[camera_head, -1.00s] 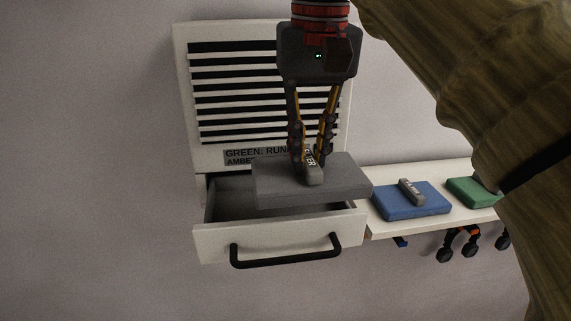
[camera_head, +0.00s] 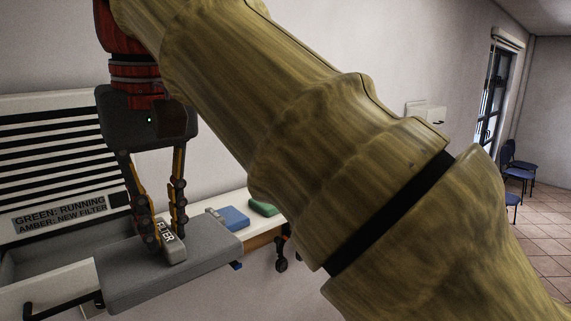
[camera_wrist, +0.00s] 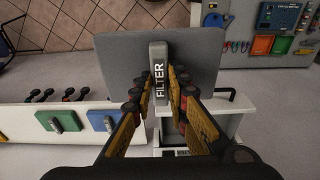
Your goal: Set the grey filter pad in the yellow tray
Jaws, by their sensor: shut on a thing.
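The grey filter pad (camera_head: 195,258) is a flat slab with a raised handle marked "FILTER". My gripper (camera_head: 166,232) is shut on this handle and holds the pad in front of the open drawer in the head view. In the wrist view the pad (camera_wrist: 200,60) hangs level between my fingertips (camera_wrist: 160,92), and it hides part of what lies below.
The white drawer (camera_head: 45,292) stands open below the slatted unit (camera_head: 50,150). A blue pad (camera_head: 232,217) and a green pad (camera_head: 263,208) lie on the white shelf. Blue chairs (camera_head: 518,170) stand far right. The wrist view shows a tool board (camera_wrist: 280,25).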

